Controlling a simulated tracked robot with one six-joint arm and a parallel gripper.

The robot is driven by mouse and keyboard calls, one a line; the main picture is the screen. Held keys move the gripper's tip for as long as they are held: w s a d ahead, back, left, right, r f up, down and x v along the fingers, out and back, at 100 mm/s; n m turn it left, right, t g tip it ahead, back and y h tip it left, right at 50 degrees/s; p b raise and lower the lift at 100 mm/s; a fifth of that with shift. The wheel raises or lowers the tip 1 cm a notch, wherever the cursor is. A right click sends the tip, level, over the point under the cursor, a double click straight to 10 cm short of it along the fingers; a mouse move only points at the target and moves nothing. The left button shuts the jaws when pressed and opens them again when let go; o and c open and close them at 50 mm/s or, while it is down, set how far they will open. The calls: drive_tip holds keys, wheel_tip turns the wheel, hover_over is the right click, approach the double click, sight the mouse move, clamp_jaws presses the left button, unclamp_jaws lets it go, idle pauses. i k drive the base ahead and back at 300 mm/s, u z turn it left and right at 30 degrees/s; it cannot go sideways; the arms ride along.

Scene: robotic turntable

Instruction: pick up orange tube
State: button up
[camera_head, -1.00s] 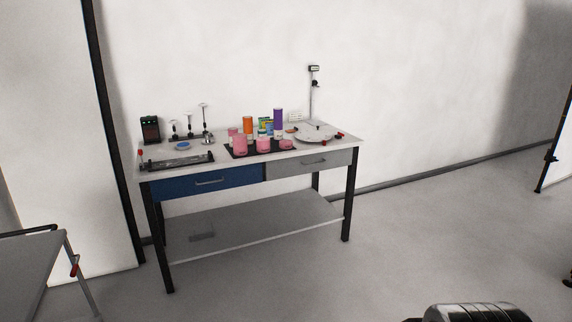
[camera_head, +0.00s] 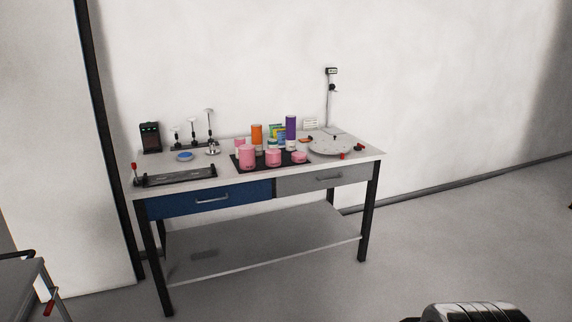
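The orange tube (camera_head: 257,133) stands upright toward the back of the workbench top (camera_head: 225,178). It is behind the pink containers (camera_head: 247,157) and to the left of a purple tube (camera_head: 291,127). Its lower part is partly hidden by things in front of it. A metallic rounded part of my own body (camera_head: 473,312) shows at the bottom right edge, well apart from the bench. My gripper's fingers cannot be made out.
The pink containers stand on a black mat (camera_head: 240,166). A round turntable disc (camera_head: 331,146) lies at the bench's right. Small stands (camera_head: 193,133) and a black tray (camera_head: 175,179) are at the left. Another table (camera_head: 18,290) is at lower left. Floor in front is clear.

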sight(256, 139)
drive_tip(key=u, duration=0.25)
drive_tip(key=i, duration=1.45)
drive_tip(key=u, duration=0.55)
drive_tip(key=i, duration=0.7)
drive_tip(key=u, duration=0.4)
drive_tip(key=i, duration=1.45)
drive_tip(key=u, duration=0.15)
